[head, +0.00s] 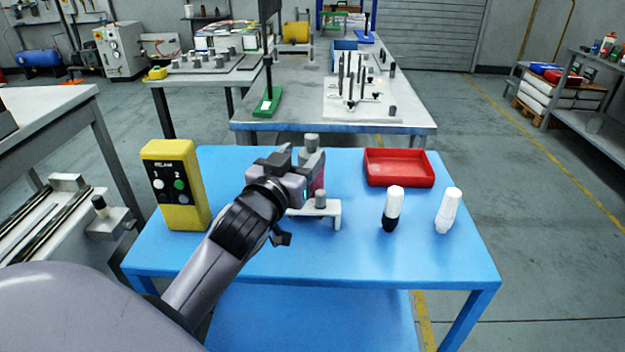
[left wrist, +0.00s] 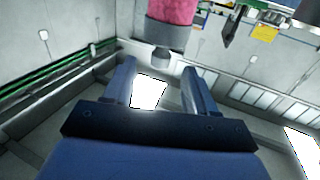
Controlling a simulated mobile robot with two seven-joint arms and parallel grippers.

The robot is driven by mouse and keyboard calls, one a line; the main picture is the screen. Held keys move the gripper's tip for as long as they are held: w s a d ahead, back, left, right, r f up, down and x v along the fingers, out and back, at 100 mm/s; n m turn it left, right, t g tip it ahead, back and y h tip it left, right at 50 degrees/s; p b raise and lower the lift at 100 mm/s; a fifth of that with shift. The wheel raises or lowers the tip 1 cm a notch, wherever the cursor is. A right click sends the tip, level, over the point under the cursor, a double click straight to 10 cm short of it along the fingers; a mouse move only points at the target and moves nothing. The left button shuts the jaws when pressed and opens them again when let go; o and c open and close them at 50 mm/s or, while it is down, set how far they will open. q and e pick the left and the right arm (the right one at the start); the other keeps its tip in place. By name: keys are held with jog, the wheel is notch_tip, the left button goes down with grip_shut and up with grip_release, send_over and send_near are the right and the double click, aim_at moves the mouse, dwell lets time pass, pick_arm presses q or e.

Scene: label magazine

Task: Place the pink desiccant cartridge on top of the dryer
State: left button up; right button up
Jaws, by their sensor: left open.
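The pink cartridge (head: 319,182) with grey ends is upright over the blue table, partly hidden behind my left gripper (head: 297,166) in the head view. In the left wrist view the pink cartridge (left wrist: 172,12) is at the top, its narrow grey end pointing towards the gap between the fingers. My left gripper (left wrist: 158,82) is open, with nothing seen clasped between its fingers. A low white stand (head: 325,211) with a grey knob is just in front of the cartridge. I cannot tell which thing is the dryer. My right gripper is out of view.
A yellow two-button box (head: 175,190) stands at the table's left. A red tray (head: 400,183) lies at the back right. A white bottle with a black lower part (head: 393,207) and an all-white bottle (head: 448,211) stand at the right. The blue table's (head: 350,258) front is clear.

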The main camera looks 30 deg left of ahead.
aim_at(309, 141)
pick_arm(q)
jog(key=shift+r+p+x, duration=0.15)
jog(key=shift+p+x, duration=0.1)
jog(key=shift+x, duration=1.35)
jog(key=shift+r+p+x, duration=0.2)
jog(key=shift+p+x, duration=0.05)
jog(key=shift+x, duration=1.35)
jog(key=shift+s, duration=0.1)
grip_shut()
